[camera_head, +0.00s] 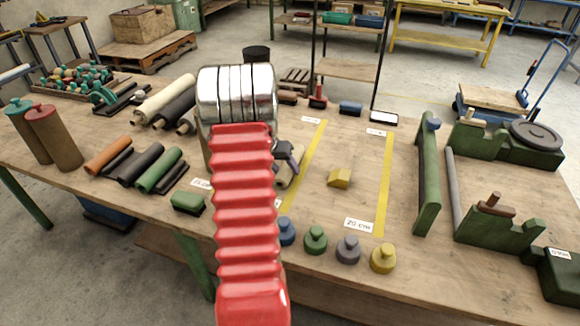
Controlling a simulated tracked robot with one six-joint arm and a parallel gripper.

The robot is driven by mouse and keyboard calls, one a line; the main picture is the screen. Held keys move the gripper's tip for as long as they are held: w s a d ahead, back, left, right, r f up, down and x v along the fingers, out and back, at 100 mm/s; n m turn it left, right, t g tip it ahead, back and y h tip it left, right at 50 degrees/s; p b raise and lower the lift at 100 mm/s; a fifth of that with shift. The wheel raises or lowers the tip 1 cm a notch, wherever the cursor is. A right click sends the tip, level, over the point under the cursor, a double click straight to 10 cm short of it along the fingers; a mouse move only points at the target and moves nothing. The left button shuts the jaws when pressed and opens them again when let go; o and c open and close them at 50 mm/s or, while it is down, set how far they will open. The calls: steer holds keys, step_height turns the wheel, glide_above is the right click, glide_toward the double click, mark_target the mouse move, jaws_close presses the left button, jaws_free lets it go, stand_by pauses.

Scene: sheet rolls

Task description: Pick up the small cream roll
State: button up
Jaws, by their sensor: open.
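A small cream roll (294,172) lies on the wooden table just right of my arm, near the left yellow strip. My arm and gripper cover part of it. My gripper (289,158) is dark grey and shows at the right edge of my arm, over the far part of this roll. It is open; its fingers are mostly hidden, and I cannot tell whether they touch the roll. A longer cream roll (164,101) lies at the back left beside dark rolls.
Orange, black and green rolls (158,170) lie at the left. A yellow block (340,178) sits between yellow strips. Several knobbed weights (316,240) line the front edge. Green fixtures (497,222) stand at the right. The area around the yellow block is mostly clear.

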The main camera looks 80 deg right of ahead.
stand_by(0.3)
steer(key=c, duration=1.1)
steer(key=shift+r, duration=0.15)
step_height(320, 180, up, 10)
steer(key=shift+f, duration=0.1)
stand_by(0.6)
